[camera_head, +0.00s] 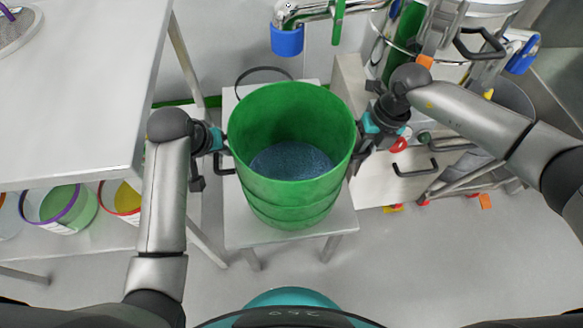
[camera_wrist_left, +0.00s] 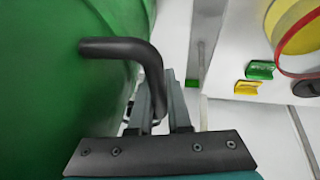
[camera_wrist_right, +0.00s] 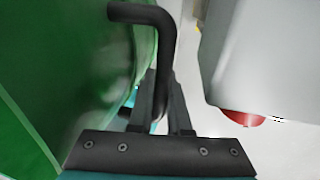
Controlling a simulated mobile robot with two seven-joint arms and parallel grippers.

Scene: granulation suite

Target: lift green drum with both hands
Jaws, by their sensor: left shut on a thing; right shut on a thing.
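The green drum (camera_head: 290,200) is open at the top and upright, with dark blue material (camera_head: 290,165) inside. It is over a small white stool (camera_head: 335,215); from this angle I cannot tell whether it touches the top. My left gripper (camera_head: 222,150) is at the drum's left side, shut on a black side handle (camera_wrist_left: 125,48) that shows in the left wrist view. My right gripper (camera_head: 360,145) is at the right side, shut on the other black handle (camera_wrist_right: 150,17), seen in the right wrist view. The drum wall (camera_wrist_left: 50,90) fills the left of both wrist views.
A white table (camera_head: 75,100) stands at the left, with buckets (camera_head: 60,205) on its lower shelf. A white drawer cabinet (camera_head: 400,180) and metal equipment (camera_head: 435,45) stand close at the right. A blue-capped pipe (camera_head: 287,40) is behind the drum. The floor in front is clear.

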